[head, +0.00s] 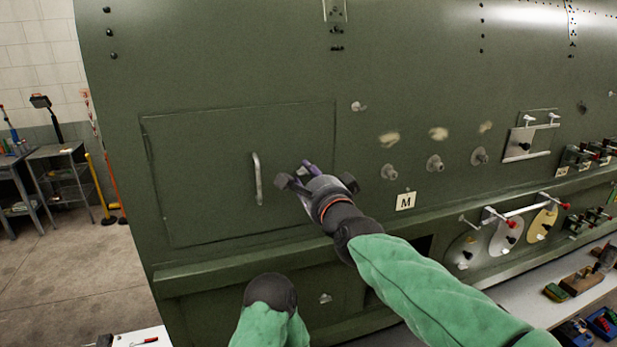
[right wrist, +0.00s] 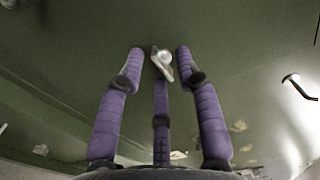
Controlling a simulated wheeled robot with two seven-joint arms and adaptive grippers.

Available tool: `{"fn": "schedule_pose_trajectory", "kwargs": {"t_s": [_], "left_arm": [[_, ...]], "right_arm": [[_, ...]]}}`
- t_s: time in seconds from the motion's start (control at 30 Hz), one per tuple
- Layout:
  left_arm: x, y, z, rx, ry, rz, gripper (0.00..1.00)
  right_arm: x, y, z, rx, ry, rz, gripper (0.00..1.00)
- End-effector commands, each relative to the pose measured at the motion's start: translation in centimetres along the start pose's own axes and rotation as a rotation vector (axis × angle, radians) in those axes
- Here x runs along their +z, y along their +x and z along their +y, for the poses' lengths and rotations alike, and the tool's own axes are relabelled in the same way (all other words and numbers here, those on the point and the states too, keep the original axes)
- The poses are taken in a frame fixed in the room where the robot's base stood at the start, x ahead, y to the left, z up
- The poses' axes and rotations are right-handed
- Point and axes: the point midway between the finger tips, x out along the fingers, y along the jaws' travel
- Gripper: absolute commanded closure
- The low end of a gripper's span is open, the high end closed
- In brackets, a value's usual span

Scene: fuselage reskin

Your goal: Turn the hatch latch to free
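The hatch (head: 200,180) is a flat green panel on the green fuselage, with a pale bar handle (head: 257,178) near its right half. The handle also shows at the right of the right wrist view (right wrist: 298,85). My right gripper (head: 308,172) is at the hatch's right edge, right of the handle. In the right wrist view its three purple fingers are spread open, and the small metal latch (right wrist: 163,62) appears between their tips. I cannot tell whether they touch it. The gripper hides the latch in the head view. My left arm shows at the bottom; its fingers are not visible.
A raised green ledge (head: 230,268) runs below the hatch. Several studs and an "M" tag (head: 405,201) are to the right. A white shelf (head: 540,300) with tools is at lower right. A grey cart (head: 60,175) stands at left with open floor before it.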

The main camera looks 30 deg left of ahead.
Motion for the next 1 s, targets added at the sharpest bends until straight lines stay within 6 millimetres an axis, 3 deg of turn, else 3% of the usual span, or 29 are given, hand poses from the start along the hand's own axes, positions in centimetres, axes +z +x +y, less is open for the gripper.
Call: {"fn": "schedule_pose_trajectory", "kwargs": {"t_s": [0.07,0.2,0.67,1.0], "left_arm": [[0.00,0.01,0.00,0.000,0.000,0.000,0.60],[0.00,0.01,0.00,0.000,0.000,0.000,0.60],[0.01,-0.06,0.02,0.000,0.000,0.000,0.60],[0.02,-0.42,0.15,0.000,0.000,0.000,0.60]], "right_arm": [[0.00,-0.01,0.00,0.000,0.000,0.000,0.65],[0.01,-0.02,0.00,0.000,0.000,0.000,1.00],[0.01,-0.01,0.05,0.001,-0.046,0.000,1.00],[-0.09,-0.03,-0.05,0.001,-0.279,0.000,1.00]]}}
